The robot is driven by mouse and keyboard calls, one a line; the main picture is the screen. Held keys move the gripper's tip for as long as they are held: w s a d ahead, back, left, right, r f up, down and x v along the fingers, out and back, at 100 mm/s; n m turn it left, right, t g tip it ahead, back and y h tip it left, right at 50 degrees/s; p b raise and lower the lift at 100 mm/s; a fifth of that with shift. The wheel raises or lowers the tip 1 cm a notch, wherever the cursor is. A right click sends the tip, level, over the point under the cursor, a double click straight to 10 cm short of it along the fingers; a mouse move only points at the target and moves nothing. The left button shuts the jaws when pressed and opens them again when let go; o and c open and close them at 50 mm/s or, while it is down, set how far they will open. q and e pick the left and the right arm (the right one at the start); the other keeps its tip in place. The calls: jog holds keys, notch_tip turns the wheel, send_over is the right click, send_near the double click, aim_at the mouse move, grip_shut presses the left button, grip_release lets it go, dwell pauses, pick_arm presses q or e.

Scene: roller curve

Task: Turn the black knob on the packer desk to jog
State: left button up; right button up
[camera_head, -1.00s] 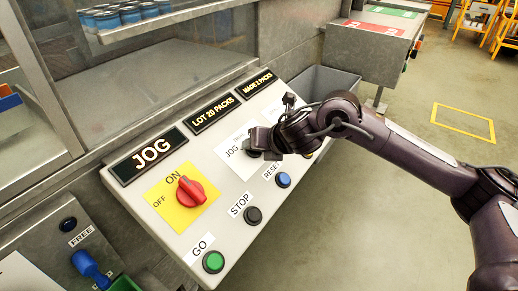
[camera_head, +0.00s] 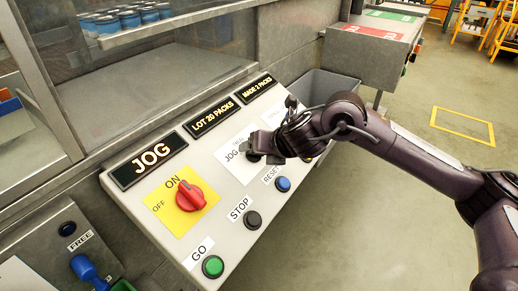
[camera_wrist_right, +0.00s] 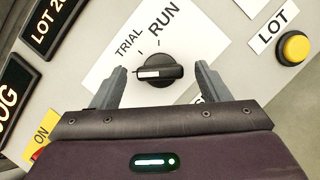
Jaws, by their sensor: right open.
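The black knob (camera_wrist_right: 172,72) sits on the sloped packer desk (camera_head: 185,248). Its white pointer bar lies to the left in the right wrist view, below the TRIAL label (camera_wrist_right: 129,44) and away from the RUN label (camera_wrist_right: 164,20). In the head view the JOG label (camera_head: 232,155) is left of the knob, which my arm partly hides. The desk's left display (camera_head: 150,160) reads JOG. My right gripper (camera_wrist_right: 160,72) is open, one finger on each side of the knob with a visible gap to each. My left gripper is not in view.
A red switch (camera_head: 190,198) on a yellow plate, a green GO button (camera_head: 213,266), a black STOP button (camera_head: 252,220) and a blue RESET button (camera_head: 283,184) share the desk. A yellow LOT button (camera_wrist_right: 294,47) is right of the gripper. A grey bin (camera_head: 325,88) stands behind.

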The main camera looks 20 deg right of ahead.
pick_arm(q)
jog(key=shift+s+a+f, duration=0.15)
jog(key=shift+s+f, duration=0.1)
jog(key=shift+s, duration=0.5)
pick_arm(e)
jog(key=v, duration=0.6)
jog(key=shift+s+r, duration=0.2)
jog(key=shift+r, duration=0.05)
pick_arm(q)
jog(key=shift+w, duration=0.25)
pick_arm(e)
jog(key=shift+d, duration=0.1)
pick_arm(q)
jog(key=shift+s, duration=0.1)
